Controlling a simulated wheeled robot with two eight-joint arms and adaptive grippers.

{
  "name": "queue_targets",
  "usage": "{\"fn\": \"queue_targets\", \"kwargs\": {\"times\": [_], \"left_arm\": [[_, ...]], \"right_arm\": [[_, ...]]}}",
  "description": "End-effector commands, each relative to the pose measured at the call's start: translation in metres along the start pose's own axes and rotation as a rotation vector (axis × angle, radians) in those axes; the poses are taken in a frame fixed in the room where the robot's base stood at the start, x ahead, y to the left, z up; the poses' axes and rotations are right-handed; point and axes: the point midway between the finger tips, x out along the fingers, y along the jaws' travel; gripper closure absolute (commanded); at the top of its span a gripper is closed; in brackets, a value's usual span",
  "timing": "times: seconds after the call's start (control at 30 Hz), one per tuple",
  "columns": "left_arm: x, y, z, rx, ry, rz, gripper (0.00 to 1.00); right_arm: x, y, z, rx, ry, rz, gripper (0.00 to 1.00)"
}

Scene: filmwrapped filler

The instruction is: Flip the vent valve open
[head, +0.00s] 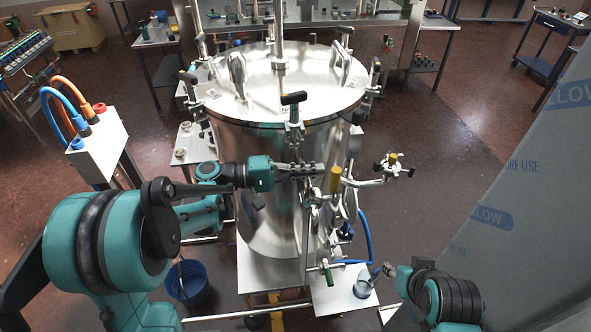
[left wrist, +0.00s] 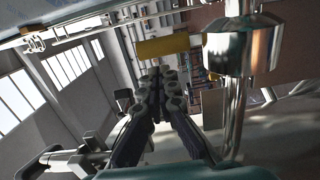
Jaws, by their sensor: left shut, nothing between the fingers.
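A yellow valve handle (head: 335,178) stands on steel pipework at the front of the steel tank (head: 262,150). In the left wrist view the yellow handle (left wrist: 163,46) lies crosswise beyond the fingertips, left of a shiny steel fitting (left wrist: 240,45). My left gripper (head: 316,171) is shut and empty, its tips close to the handle's left side. In the left wrist view its fingers (left wrist: 164,78) meet at the tips; I cannot tell whether they touch the handle. My right gripper (head: 388,270) seems small and low at the right, its fingers unclear.
A black-handled clamp (head: 293,99) and others ring the tank lid. A side fitting with several knobs (head: 394,167) juts out right. A beaker (head: 363,285) stands on a low white shelf. A blue bucket (head: 187,282) is on the floor. A grey wrapped block (head: 525,210) fills the right.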

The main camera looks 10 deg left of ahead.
Motion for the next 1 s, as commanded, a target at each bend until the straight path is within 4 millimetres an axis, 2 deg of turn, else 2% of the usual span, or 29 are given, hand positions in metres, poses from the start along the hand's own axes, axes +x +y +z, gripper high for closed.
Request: {"fn": "queue_targets", "kwargs": {"times": [0.1,0.23,1.0], "left_arm": [[0.013,0.0,0.0,0.0,-0.002,0.0,1.0],[0.018,0.0,0.0,0.0,0.001,0.0,1.0],[0.019,0.002,0.005,0.068,0.001,-0.003,1.0]], "right_arm": [[-0.001,0.0,-0.001,0.0,0.0,0.0,0.6],[-0.001,0.0,-0.001,0.0,0.0,0.0,0.6],[0.0,0.0,0.0,0.0,0.0,0.0,0.6]]}}
